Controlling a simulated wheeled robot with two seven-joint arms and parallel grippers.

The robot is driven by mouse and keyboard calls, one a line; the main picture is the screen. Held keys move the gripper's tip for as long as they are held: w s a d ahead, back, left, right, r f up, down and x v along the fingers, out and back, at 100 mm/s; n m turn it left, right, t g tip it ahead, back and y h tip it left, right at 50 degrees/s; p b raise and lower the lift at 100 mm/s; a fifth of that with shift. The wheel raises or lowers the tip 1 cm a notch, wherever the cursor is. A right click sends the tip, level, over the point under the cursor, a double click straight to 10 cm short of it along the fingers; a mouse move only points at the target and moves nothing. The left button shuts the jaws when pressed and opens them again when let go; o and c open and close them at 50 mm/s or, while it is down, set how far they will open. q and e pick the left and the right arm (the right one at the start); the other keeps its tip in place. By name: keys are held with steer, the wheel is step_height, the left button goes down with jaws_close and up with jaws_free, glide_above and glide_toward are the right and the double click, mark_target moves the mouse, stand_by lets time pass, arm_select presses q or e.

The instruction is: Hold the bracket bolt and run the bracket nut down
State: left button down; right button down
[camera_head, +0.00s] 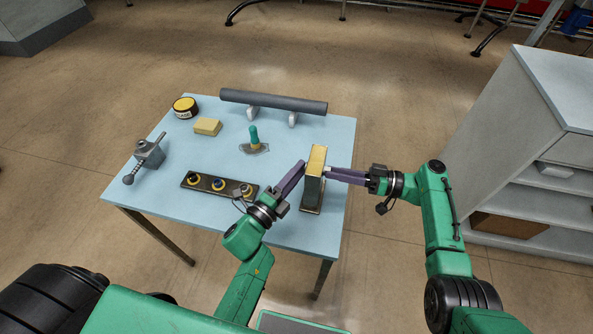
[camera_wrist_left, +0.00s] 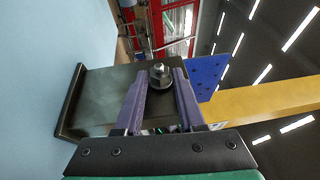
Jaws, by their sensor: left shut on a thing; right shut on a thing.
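The bracket (camera_head: 312,192) is a dark metal upright with a yellow block in it, standing near the table's right edge. My left gripper (camera_head: 303,168) is at its left face. In the left wrist view, its purple fingers (camera_wrist_left: 161,80) are shut around the bracket nut (camera_wrist_left: 158,71), which seems to have a round bolt end in its middle. My right gripper (camera_head: 328,171) is shut at the bracket's right face, opposite the left one. What it grips there is too small to see; it appears to be the bracket bolt's other end.
On the pale blue table (camera_head: 215,158) stand a black strip with coloured rings (camera_head: 218,184), a vise (camera_head: 149,155), a yellow block (camera_head: 208,126), a yellow-lidded tin (camera_head: 185,107), a teal-handled tool (camera_head: 254,138) and a grey pipe (camera_head: 275,101) on supports. A grey shelf unit (camera_head: 520,150) stands at the right.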

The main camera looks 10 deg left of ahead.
arm_select(q)
steer(key=shift+w+f+m+t+h, duration=0.1)
steer(key=shift+f+m+t+h, duration=0.15)
steer(key=shift+m+t+h, duration=0.35)
steer(key=shift+f+m+t+h, duration=0.25)
steer(key=shift+m+t+h, duration=0.05)
steer(key=shift+t, duration=0.6)
steer(key=shift+a, duration=0.1)
steer(key=c, duration=0.6)
jaws_free()
steer(key=shift+c, duration=0.2)
